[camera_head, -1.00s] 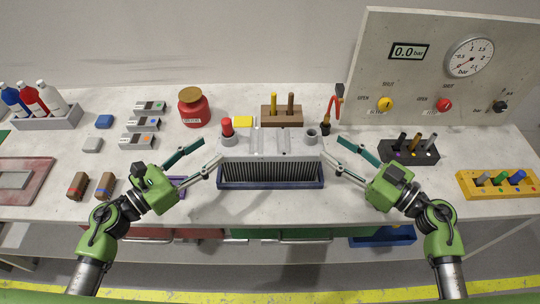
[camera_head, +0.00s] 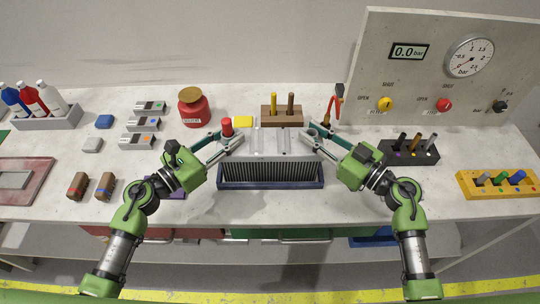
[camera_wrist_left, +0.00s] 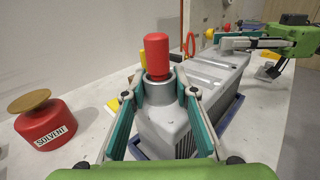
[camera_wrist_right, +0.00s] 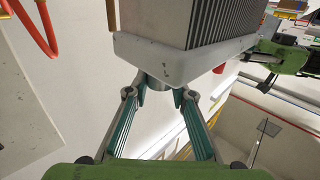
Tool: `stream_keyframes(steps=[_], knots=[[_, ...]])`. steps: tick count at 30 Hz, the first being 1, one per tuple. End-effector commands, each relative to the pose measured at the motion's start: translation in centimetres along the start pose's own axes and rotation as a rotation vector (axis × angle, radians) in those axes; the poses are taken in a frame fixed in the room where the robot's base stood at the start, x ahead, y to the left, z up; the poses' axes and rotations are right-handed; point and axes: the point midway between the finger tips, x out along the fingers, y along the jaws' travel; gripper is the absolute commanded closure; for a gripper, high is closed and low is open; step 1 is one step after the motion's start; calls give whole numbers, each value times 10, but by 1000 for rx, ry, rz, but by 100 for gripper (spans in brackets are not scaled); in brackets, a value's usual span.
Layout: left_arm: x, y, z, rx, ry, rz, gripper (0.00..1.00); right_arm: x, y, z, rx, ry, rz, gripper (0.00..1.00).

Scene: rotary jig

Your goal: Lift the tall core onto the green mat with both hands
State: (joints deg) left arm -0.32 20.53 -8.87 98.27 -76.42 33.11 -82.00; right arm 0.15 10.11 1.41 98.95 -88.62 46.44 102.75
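The tall core is a grey finned block (camera_head: 270,173) in a dark blue tray (camera_head: 271,186) at mid-table. A round grey neck stands at each upper end; the left neck holds a red plug (camera_head: 227,126). My left gripper (camera_head: 226,143) is open with its fingers on either side of the left neck, below the plug (camera_wrist_left: 157,55), as the left wrist view shows. My right gripper (camera_head: 312,137) is open with its fingers either side of the right neck (camera_wrist_right: 158,76); small gaps seem to remain. Only a green corner (camera_head: 3,136) shows at the far left edge, possibly the mat.
A red solvent jar (camera_head: 194,110), a yellow block (camera_head: 243,121) and a brown holder (camera_head: 282,116) stand behind. A dark holder (camera_head: 410,153) is right of my right gripper, below the gauge panel (camera_head: 430,55). A purple piece (camera_head: 165,190) lies by my left arm.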

Motion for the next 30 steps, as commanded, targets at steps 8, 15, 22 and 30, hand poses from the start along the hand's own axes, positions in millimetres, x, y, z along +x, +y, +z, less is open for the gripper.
stream_keyframes(steps=[8, 15, 22, 30], knots=[[0, 0, 0, 0, 0, 0, 100, 0, 0, 0, 0, 0, -1, 100], [1, 1, 8, 2, -12, 1, 100, 1, 1, -8, -3, 12, 0, 100], [1, 1, 16, 2, -11, 1, 100, 1, 1, -16, -3, 11, 0, 100], [1, 1, 34, 3, -12, 1, 100, 1, 1, -34, -4, 12, 1, 100]])
